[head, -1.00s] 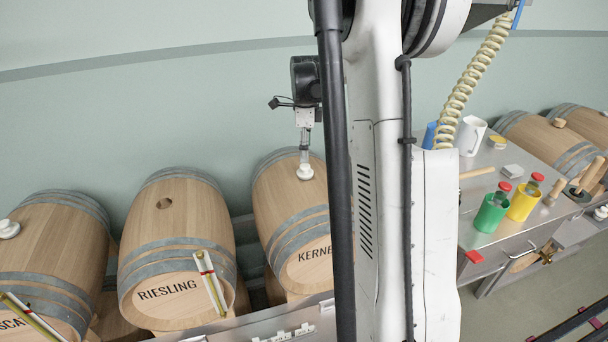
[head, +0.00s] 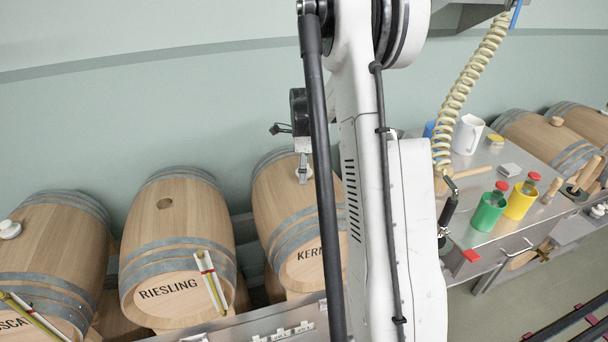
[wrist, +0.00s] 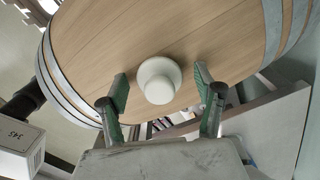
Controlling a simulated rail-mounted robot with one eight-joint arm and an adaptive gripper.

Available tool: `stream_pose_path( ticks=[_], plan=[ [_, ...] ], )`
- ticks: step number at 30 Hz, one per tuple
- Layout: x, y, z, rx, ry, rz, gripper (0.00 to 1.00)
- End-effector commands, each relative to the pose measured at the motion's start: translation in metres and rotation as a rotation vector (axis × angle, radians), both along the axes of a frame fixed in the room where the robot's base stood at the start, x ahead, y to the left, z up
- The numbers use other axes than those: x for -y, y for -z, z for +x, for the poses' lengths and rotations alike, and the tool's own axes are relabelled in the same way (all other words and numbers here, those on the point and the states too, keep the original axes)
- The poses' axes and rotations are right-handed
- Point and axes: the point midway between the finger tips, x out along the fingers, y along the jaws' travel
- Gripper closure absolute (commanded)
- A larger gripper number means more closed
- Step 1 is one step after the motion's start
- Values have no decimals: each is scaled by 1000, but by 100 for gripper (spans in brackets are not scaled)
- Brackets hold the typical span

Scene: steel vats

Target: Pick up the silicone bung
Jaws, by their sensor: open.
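The white, round silicone bung (head: 306,173) sits on top of the barrel marked KERNE, the rest of the word being hidden by my arm. In the wrist view the bung (wrist: 157,80) shows between and slightly beyond my two green-padded fingers. My gripper (wrist: 162,84) is open, with a finger on each side of the bung and a visible gap to both. In the head view my gripper (head: 303,178) is right at the bung and partly covers it.
The Riesling barrel (head: 180,225) has an open bung hole. Another white bung (head: 9,229) sits on the far-left barrel. A steel bench (head: 480,176) at right holds a white jug (head: 468,135), a green cup (head: 488,212) and a yellow cup (head: 520,202).

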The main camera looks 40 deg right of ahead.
Motion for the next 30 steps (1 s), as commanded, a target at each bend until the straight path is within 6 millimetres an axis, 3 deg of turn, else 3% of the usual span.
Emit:
stream_pose_path(
  ticks=[2,14,23,30],
  plan=[
    [0,0,0,0,0,0,36],
    [0,0,0,0,0,0,89],
    [0,-2,0,0,0,0,90],
    [0,-21,0,1,0,-1,90]
  ],
)
